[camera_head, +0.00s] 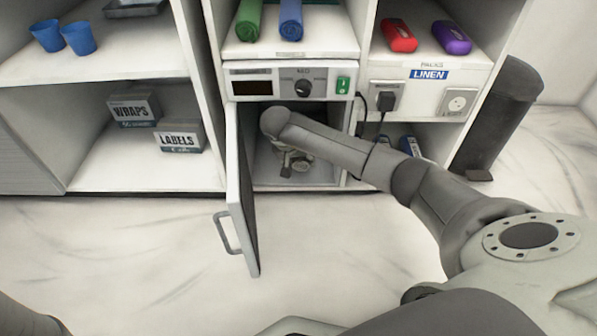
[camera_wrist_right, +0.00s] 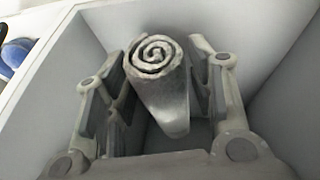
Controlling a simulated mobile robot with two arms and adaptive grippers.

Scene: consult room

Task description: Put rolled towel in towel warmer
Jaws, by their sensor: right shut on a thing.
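The towel warmer (camera_head: 290,82) is the white cabinet bay with a control panel. Its door (camera_head: 240,200) stands open toward me, hinged at the left. My right arm reaches into the bay, and my right gripper (camera_head: 288,165) is inside it, partly hidden by the arm. In the right wrist view, a grey rolled towel (camera_wrist_right: 160,85) with a spiral end lies between the fingers of my right gripper (camera_wrist_right: 160,95), which is shut on it. Grey walls surround the gripper there. Whether the towel touches the floor of the bay I cannot tell. My left gripper is not in view.
Green (camera_head: 248,20) and blue (camera_head: 291,18) rolls lie on the shelf above. Red (camera_head: 399,36) and purple (camera_head: 451,37) items sit to the right. A dark cylinder (camera_head: 497,115) stands at right.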

